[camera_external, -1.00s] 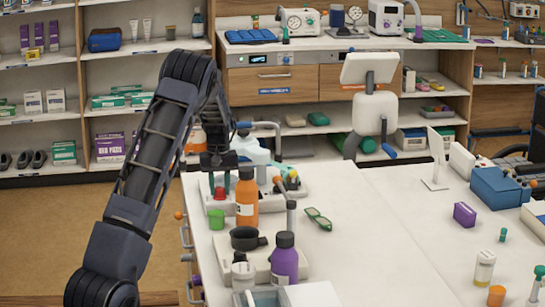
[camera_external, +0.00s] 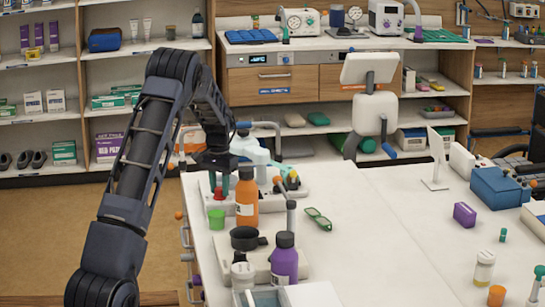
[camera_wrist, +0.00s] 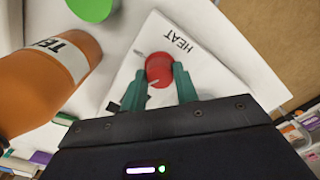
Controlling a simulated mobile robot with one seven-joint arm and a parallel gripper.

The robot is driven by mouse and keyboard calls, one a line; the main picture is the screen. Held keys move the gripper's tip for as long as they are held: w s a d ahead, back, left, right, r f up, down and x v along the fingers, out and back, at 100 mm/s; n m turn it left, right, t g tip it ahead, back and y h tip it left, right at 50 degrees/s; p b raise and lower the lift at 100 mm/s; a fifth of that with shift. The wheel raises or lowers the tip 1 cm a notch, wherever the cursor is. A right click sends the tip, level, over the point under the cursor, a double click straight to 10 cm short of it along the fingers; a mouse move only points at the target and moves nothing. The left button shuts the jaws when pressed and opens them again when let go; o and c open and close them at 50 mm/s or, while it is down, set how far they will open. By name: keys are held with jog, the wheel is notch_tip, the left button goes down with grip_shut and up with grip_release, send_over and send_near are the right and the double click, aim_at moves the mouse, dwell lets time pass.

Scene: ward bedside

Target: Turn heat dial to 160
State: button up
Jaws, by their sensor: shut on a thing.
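The red heat dial (camera_wrist: 159,69) sits on a white plate marked HEAT (camera_wrist: 178,40) in the wrist view. Short pale marks show beside the dial, but I cannot read a number or its setting. My gripper (camera_wrist: 160,82) has its green fingers on either side of the dial, shut on it. In the external view my gripper (camera_external: 219,182) points down at the left end of the white bench unit, and a small red part (camera_external: 219,193) shows below it.
An orange bottle (camera_external: 246,200) stands close to the right of my gripper; it also looms in the wrist view (camera_wrist: 50,80). A green cup (camera_external: 216,219) stands just in front. A black pan (camera_external: 244,238) and purple bottle (camera_external: 284,262) are nearer. The counter's middle is mostly clear.

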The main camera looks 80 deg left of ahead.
aim_at(220, 188)
jog(key=shift+m, duration=0.3)
jog(key=o, duration=1)
jog(key=shift+r, duration=0.15)
notch_tip(220, 188, up, 10)
jog(key=shift+r, duration=0.25)
